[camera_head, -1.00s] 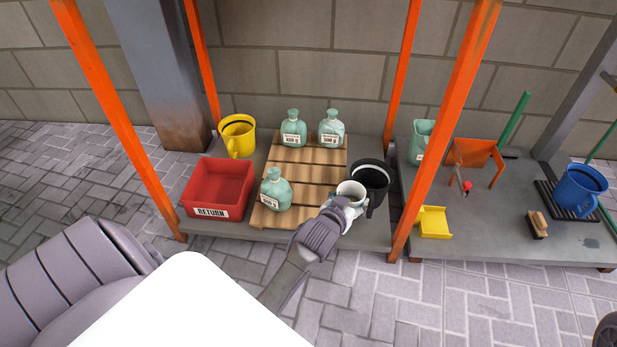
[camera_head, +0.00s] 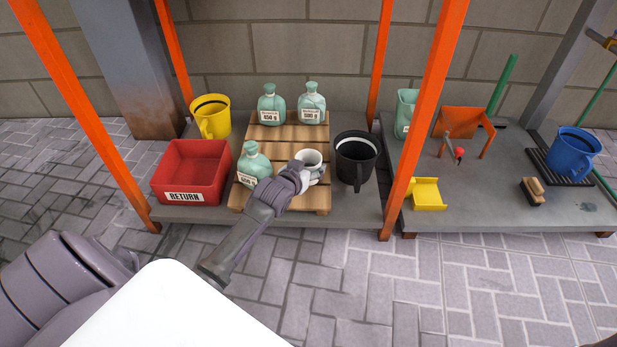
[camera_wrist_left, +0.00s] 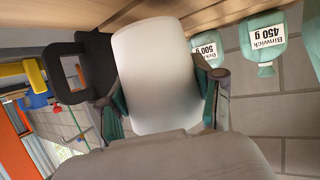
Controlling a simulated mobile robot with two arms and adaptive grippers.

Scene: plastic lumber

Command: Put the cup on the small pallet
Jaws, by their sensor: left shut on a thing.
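The small white cup (camera_head: 310,162) is in my left gripper (camera_head: 300,176), over the right part of the small wooden pallet (camera_head: 286,147). In the left wrist view the cup (camera_wrist_left: 158,75) fills the space between the two fingers of the left gripper (camera_wrist_left: 166,103). Whether the cup touches the slats cannot be told. Three green bottles stand on the pallet: one at front left (camera_head: 254,165), two at the back (camera_head: 271,104) (camera_head: 312,103). My right gripper is not in view.
A black mug (camera_head: 355,160) stands just right of the pallet. A red RETURN bin (camera_head: 190,172) and a yellow mug (camera_head: 211,116) stand left. Orange posts frame the shelf. A second shelf at right holds a yellow tray (camera_head: 426,194), a brush and a blue mug (camera_head: 573,152).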

